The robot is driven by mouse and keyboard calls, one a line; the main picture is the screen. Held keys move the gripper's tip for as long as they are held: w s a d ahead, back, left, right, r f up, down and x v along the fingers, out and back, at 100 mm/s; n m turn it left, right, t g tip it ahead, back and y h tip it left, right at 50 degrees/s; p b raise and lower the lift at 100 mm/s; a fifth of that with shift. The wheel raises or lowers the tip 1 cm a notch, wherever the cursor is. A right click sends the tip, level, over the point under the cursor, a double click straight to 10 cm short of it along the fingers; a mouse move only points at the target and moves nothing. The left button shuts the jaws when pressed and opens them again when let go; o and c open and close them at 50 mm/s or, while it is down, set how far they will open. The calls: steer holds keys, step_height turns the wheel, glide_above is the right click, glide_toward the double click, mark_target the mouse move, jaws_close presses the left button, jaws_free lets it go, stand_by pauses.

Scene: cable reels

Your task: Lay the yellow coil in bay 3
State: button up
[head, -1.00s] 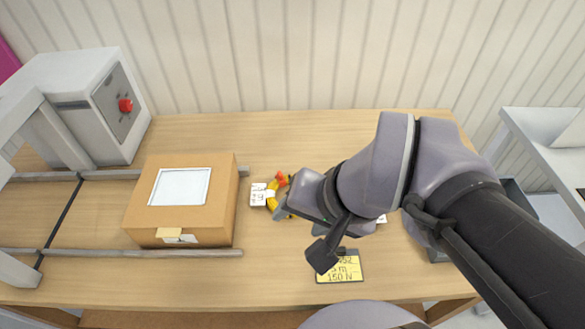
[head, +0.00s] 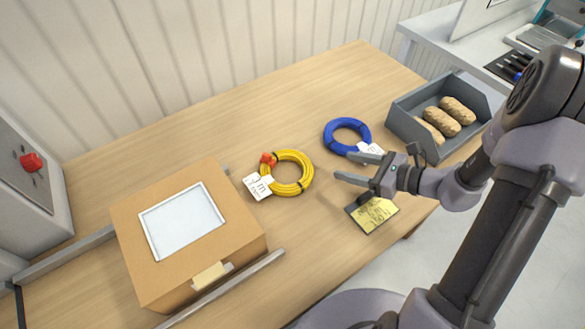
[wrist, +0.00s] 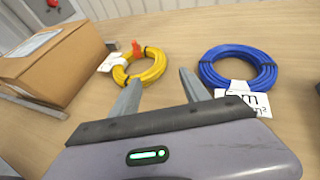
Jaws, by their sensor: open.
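The yellow coil (head: 291,187) lies flat on the wooden table, with a red-orange piece and a white tag at its left side. It also shows in the wrist view (wrist: 153,69), ahead of the left finger. My gripper (head: 357,168) is open and empty, to the right of the yellow coil and apart from it. A blue coil (head: 329,136) with a white tag lies behind my gripper; it shows in the wrist view (wrist: 207,75) ahead of the right finger. I see no bay marked 3.
A cardboard box (head: 130,247) sits between metal rails (head: 235,283) at the left. A grey bin (head: 404,110) with several tan rolls stands at the right. A yellow note (head: 378,211) lies near the front edge. The table's back is clear.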

mark_target(301, 156)
steer(key=b+x, duration=0.4)
steer(key=x, duration=1.2)
steer(key=shift+a+f+b, duration=0.1)
steer(key=shift+a+b, duration=0.1)
steer(key=shift+b, duration=0.1)
jaws_close()
